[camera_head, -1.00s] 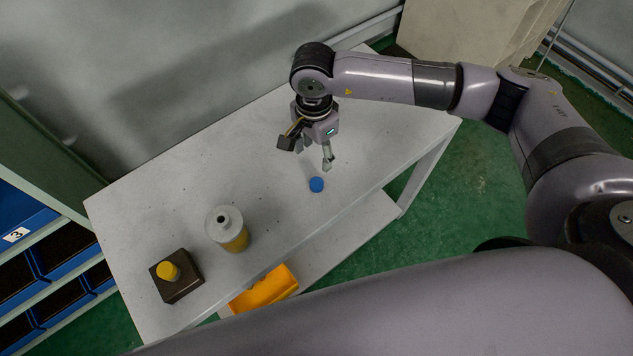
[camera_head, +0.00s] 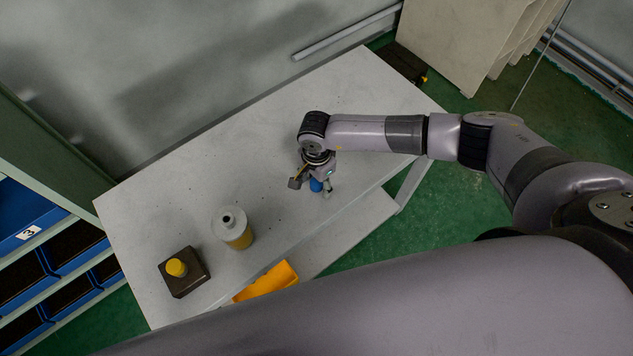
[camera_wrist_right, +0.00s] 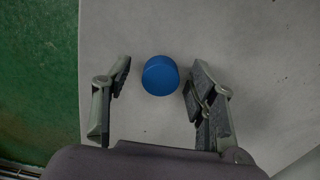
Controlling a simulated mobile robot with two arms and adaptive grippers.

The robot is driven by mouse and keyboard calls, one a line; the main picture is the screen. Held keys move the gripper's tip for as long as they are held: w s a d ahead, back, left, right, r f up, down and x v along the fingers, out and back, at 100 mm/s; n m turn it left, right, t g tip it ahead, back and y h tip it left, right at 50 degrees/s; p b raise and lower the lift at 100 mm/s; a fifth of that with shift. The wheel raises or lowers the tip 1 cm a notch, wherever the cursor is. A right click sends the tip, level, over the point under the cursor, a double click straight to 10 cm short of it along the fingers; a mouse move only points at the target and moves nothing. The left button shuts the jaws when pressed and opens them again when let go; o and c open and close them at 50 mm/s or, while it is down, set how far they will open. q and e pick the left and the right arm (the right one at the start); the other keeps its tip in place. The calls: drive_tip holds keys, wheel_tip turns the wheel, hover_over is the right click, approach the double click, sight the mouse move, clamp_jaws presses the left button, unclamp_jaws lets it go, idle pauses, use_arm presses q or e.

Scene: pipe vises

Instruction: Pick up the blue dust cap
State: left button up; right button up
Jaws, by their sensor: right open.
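The blue dust cap (camera_head: 316,185) is a small round blue piece on the light grey table (camera_head: 150,215), near its front edge. In the right wrist view the cap (camera_wrist_right: 160,75) shows whole, between the two fingers and nearer the right one. My right gripper (camera_head: 311,186) is over the cap, fingers pointing down. In the wrist view the right gripper (camera_wrist_right: 158,84) is open, with a gap between the cap and the left finger. Whether the right finger touches the cap is hard to tell. My left gripper does not show.
A grey and yellow cylinder (camera_head: 232,227) and a dark block with a yellow knob (camera_head: 184,271) stand left of the cap. A yellow bin (camera_head: 267,281) is below the table's front edge. Shelves with blue bins (camera_head: 40,230) stand at the left. The table's back right is clear.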

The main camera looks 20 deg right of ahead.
drive_tip(key=shift+c, duration=0.4)
drive_tip(key=c, duration=1)
